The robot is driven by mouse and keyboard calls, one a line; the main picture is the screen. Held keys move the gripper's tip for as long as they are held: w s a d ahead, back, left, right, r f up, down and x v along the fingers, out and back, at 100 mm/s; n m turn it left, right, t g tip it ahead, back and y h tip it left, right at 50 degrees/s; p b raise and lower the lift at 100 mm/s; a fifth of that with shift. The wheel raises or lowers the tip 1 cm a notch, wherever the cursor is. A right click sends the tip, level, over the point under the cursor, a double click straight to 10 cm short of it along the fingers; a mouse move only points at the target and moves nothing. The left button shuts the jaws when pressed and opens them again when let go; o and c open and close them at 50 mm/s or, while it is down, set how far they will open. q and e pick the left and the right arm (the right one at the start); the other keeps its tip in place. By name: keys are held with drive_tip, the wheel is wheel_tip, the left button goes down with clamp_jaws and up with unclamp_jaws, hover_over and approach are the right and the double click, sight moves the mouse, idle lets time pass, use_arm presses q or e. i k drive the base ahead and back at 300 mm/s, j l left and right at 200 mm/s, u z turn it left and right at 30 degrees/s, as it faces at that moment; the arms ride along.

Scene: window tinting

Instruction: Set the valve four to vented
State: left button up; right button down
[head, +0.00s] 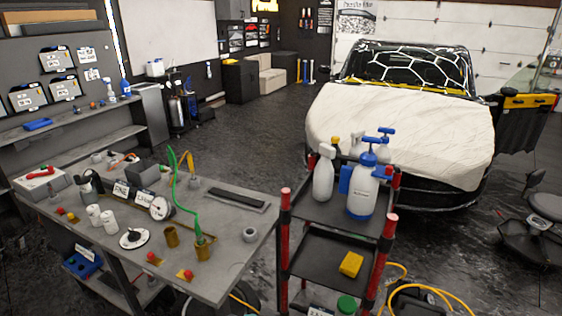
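A grey workbench (225,207) at the lower left holds several fittings, and I cannot tell which one is valve four. A round white plate with a dark centre (132,239) lies near its front edge. Red knobs on yellowish bases stand at the front, one (152,258) left of another (186,275). A red handle (40,172) sits on a grey box at the left end. A round white-faced gauge (160,208) stands mid-bench beside white label cards (121,189), whose text is too small to read surely. Neither of my grippers is in view.
Brass-coloured cups (201,249), white cylinders (94,214) and a green hose (172,180) crowd the bench. A dark cart with red posts (285,230) and spray bottles (366,190) stands right of it. A covered car (400,130) is behind.

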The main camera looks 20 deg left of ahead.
sight(188, 274)
drive_tip(key=i+l+u, duration=0.15)
drive_tip(key=u, duration=0.35)
drive_tip(key=i+l+u, duration=0.1)
drive_tip(key=l+u, duration=0.25)
drive_tip(key=u, duration=0.15)
drive_tip(key=i+l+u, duration=0.1)
drive_tip(key=l+u, duration=0.2)
drive_tip(key=u, duration=0.2)
drive_tip(key=l+u, duration=0.3)
drive_tip(key=u, duration=0.2)
drive_tip(key=l+u, duration=0.3)
drive_tip(key=u, duration=0.2)
drive_tip(key=j+z, duration=0.1)
